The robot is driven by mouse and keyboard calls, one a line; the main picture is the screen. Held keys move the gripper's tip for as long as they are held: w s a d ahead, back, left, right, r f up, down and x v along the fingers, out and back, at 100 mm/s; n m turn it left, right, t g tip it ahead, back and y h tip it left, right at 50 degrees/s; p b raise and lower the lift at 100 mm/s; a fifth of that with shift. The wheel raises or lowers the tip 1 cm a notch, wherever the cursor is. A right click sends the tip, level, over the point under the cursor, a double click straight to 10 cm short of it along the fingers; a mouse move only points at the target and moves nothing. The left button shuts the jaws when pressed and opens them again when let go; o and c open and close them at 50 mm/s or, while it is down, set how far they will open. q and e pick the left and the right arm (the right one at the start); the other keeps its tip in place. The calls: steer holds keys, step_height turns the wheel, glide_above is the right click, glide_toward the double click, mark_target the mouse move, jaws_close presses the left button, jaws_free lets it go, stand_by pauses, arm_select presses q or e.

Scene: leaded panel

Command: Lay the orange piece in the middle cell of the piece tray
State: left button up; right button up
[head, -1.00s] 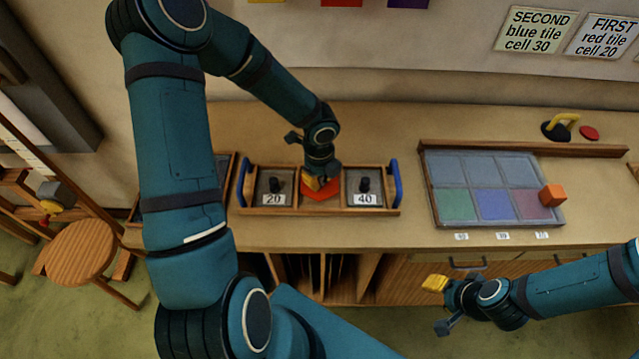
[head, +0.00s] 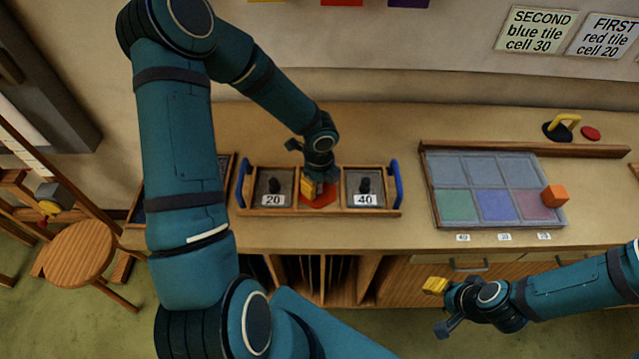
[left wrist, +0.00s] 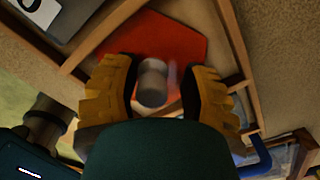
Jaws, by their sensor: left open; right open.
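The orange piece (head: 319,196) lies in the middle cell of the wooden piece tray (head: 270,211), between the cells labelled 20 and 40. In the left wrist view the orange piece (left wrist: 178,52) is a flat shape with a grey knob (left wrist: 152,82) on it. My left gripper (head: 315,188) is just above the piece. Its yellow fingers (left wrist: 160,92) are open, one on each side of the knob, with a gap visible. My right gripper (head: 438,306) is open and empty, in front of the bench at the right; its fingers are small in view.
The tray has blue end handles (head: 396,185) and dark knobbed pieces in its side cells. A leaded panel (head: 433,200) with coloured tiles and an orange cube (head: 554,195) lies at right. A yellow-handled tool (head: 562,126) and red disc (head: 590,133) are behind. Bench between tray and panel is clear.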

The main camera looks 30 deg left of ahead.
arm_select(q)
steer(key=shift+r, duration=0.3)
step_height(320, 180, up, 12)
steer(key=p, duration=0.3)
steer(key=shift+f, duration=0.1)
steer(key=shift+s, duration=0.1)
